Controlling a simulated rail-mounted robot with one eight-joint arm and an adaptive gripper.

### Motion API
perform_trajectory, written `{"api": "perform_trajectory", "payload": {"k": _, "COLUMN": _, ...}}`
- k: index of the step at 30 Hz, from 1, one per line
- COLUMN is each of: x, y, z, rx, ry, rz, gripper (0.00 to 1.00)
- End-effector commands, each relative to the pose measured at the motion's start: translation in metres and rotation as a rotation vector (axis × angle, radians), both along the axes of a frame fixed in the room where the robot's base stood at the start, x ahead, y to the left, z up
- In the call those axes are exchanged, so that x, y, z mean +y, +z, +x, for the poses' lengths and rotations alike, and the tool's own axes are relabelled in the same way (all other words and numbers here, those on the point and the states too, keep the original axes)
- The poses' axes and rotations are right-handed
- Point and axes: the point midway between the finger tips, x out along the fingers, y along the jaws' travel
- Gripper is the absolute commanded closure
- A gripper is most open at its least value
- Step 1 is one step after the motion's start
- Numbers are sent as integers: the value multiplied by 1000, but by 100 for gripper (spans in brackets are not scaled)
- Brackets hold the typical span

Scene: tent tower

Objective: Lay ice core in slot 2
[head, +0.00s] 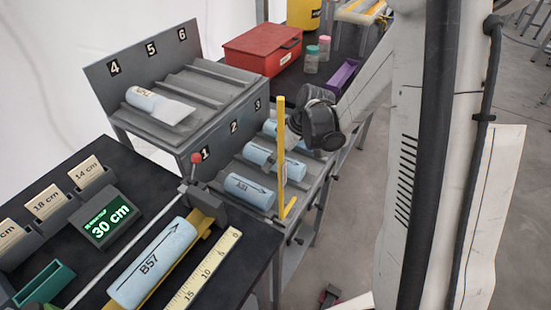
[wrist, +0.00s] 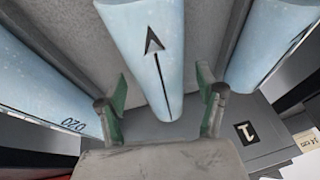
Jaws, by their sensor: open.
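My gripper (wrist: 162,106) is open, with its green-padded fingers on either side of a pale blue ice core with a black arrow (wrist: 146,45) in the wrist view. I cannot tell whether they touch it. Three blue cores lie in that rack: a near one (head: 249,191), a middle one (head: 257,154) and a far one (head: 271,128). Plates 1, 2 (head: 234,127) and 3 mark its slots. The middle core appears to lie in line with plate 2.
A blue core marked B57 (head: 155,262) lies in a yellow cradle beside a ruler (head: 205,272) and a 30 cm display (head: 108,219). The upper rack (head: 222,88) holds one whitish core (head: 150,101). The yellow post (head: 281,150) stands close to my gripper.

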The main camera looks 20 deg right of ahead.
Motion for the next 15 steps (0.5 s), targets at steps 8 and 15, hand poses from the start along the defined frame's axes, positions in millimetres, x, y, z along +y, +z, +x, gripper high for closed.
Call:
{"api": "perform_trajectory", "payload": {"k": 8, "x": -14, "y": 34, "z": -8, "rx": 1, "ry": -2, "rz": 0, "gripper": 31}}
{"api": "perform_trajectory", "payload": {"k": 15, "x": -28, "y": 72, "z": -16, "rx": 1, "ry": -2, "rz": 0, "gripper": 31}}
